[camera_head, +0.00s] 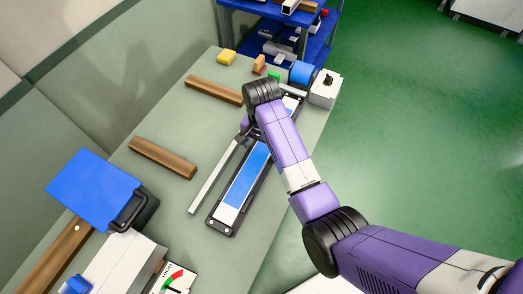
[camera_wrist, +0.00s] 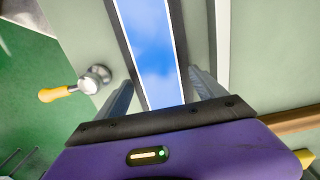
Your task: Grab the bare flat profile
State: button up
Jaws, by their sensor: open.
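A long pale grey strip (camera_head: 211,182), which looks like the bare flat profile, lies on the workbench just left of a black-framed fixture (camera_head: 213,220) with a blue and white panel. In the wrist view the strip (camera_wrist: 222,40) runs up the picture right of the fixture's dark rail. My gripper (camera_wrist: 160,92) is open, with its two fingers apart on either side of the blue panel (camera_wrist: 150,50). In the head view my arm hides most of the gripper and part of the fixture.
Wooden bars (camera_head: 163,158) lie left of the strip on the workbench (camera_head: 165,205). A blue box-like tool (camera_head: 95,188) stands near the front left. Small coloured blocks and a grey box (camera_head: 324,92) crowd the far end. A hammer (camera_wrist: 95,79) shows in the wrist view.

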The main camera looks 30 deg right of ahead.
jog(key=shift+f, duration=0.4)
jog(key=shift+c, duration=0.2)
grip_shut()
jog(key=shift+r, duration=0.15)
